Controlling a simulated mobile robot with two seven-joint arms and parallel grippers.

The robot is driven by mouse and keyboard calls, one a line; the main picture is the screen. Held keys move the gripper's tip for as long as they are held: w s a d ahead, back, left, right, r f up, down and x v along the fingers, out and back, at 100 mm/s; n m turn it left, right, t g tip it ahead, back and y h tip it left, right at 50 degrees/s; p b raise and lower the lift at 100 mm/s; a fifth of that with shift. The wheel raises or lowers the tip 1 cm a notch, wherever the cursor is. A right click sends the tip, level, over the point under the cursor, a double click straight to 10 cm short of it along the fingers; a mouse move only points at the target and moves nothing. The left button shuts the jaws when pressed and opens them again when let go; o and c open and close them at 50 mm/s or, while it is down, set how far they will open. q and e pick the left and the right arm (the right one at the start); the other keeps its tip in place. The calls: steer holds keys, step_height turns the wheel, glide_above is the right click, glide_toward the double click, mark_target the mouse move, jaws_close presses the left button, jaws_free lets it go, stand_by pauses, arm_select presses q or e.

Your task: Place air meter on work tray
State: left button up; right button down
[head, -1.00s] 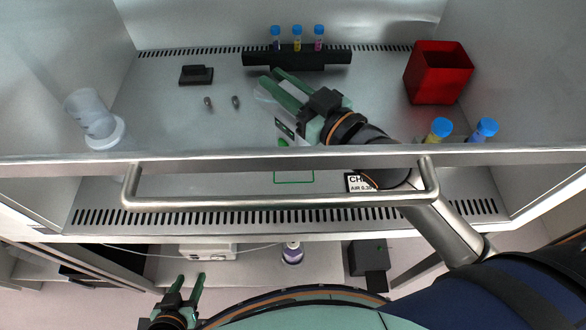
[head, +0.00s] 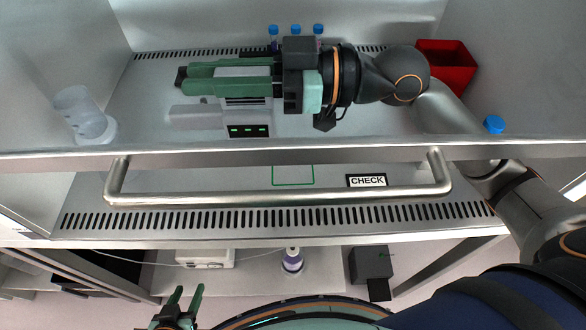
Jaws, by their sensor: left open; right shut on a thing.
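The air meter (head: 248,118) is a pale grey box with a dark display showing green marks, in the head view inside the cabinet. My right gripper (head: 200,78) reaches in from the right and is shut on it; the fingers cover its upper part. I cannot tell whether the meter touches the surface below. The metal work tray (head: 340,128) forms the cabinet floor. A green outlined rectangle (head: 293,175) and a "CHECK" label (head: 367,181) lie toward the front. My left gripper (head: 187,296) is open and empty at the bottom left, outside the cabinet.
A front bar handle (head: 280,199) crosses before the cabinet. A clear cup (head: 82,115) stands at left, a red bin (head: 447,62) at back right, and a blue-capped tube (head: 493,124) at right. Blue-capped vials (head: 296,30) stand at the back, partly behind my arm.

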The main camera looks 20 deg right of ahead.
steer(key=shift+d, duration=0.15)
steer(key=w+d+f, duration=0.3)
steer(key=d+f, duration=0.9)
steer(key=d, duration=0.1)
steer(key=shift+w+f+b, duration=0.15)
steer(key=shift+f+b, duration=0.15)
steer(key=shift+f, duration=0.1)
steer(key=shift+f+b, duration=0.65)
steer(key=shift+b, duration=0.35)
steer(key=c, duration=0.8)
jaws_free()
steer(key=shift+o, duration=0.2)
